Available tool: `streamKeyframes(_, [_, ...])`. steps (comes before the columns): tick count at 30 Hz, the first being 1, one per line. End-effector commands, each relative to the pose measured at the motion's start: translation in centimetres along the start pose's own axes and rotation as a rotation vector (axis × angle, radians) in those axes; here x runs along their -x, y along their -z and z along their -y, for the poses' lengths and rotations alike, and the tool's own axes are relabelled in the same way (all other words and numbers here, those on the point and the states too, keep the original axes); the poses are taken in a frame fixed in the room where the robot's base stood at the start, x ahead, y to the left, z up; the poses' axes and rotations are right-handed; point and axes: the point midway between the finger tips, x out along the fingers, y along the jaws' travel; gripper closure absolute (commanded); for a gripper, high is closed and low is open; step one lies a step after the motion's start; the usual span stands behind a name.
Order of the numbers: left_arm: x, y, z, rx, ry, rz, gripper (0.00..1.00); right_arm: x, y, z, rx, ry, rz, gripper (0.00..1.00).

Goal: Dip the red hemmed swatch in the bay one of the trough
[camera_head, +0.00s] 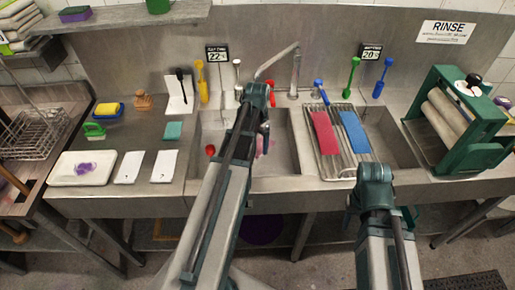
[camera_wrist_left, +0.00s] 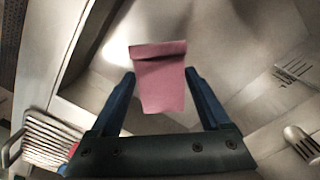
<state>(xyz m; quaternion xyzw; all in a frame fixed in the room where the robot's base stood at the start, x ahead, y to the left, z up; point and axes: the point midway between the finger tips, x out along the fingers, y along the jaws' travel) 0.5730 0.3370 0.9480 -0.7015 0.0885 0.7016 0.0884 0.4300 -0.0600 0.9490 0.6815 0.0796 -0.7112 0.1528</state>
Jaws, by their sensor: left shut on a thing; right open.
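My left gripper (camera_wrist_left: 160,76) is shut on a pinkish-red swatch (camera_wrist_left: 162,92) with a folded, dark-edged hem near its top. The swatch hangs between the fingers over a steel basin. In the head view a bit of the swatch (camera_head: 271,145) shows beside my left arm, which hides the gripper's tips. The trough (camera_head: 190,172) has a left basin and a right basin, with number signs behind them. I cannot tell whether the swatch touches the basin floor. My right gripper (camera_head: 379,212) is low at the front right, open, its fingertips mostly hidden by my arm.
A wire rack (camera_head: 336,172) over the right basin holds a red cloth (camera_head: 324,133) and a blue cloth (camera_head: 355,132). A tap (camera_head: 294,75) rises behind the basins. A green wringer (camera_head: 455,120) stands right. White tiles (camera_head: 129,167) and a tray (camera_head: 60,172) lie left.

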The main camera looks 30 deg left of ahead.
Motion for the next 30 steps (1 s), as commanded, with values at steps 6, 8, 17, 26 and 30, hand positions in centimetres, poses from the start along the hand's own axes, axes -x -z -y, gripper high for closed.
streamKeyframes(6, [0.0,0.0,0.0,0.000,0.000,0.000,0.71,0.0,0.0,0.0,0.000,0.000,0.000,0.50])
streamKeyframes(8, [0.0,0.0,0.0,0.000,0.000,0.000,0.71,0.0,0.0,0.0,0.000,0.000,0.000,0.50])
streamKeyframes(17, [0.7,0.0,0.0,0.000,0.000,0.000,0.71,0.7,0.0,-0.1,0.000,0.000,0.000,0.50])
streamKeyframes(26, [3.7,0.0,0.0,0.000,0.000,0.000,0.71,3.6,-0.2,-0.3,0.000,0.000,0.000,0.50])
streamKeyframes(30, [4.9,0.0,0.0,0.000,0.000,0.000,0.71,4.9,-0.3,-0.5,0.000,0.000,0.000,0.50])
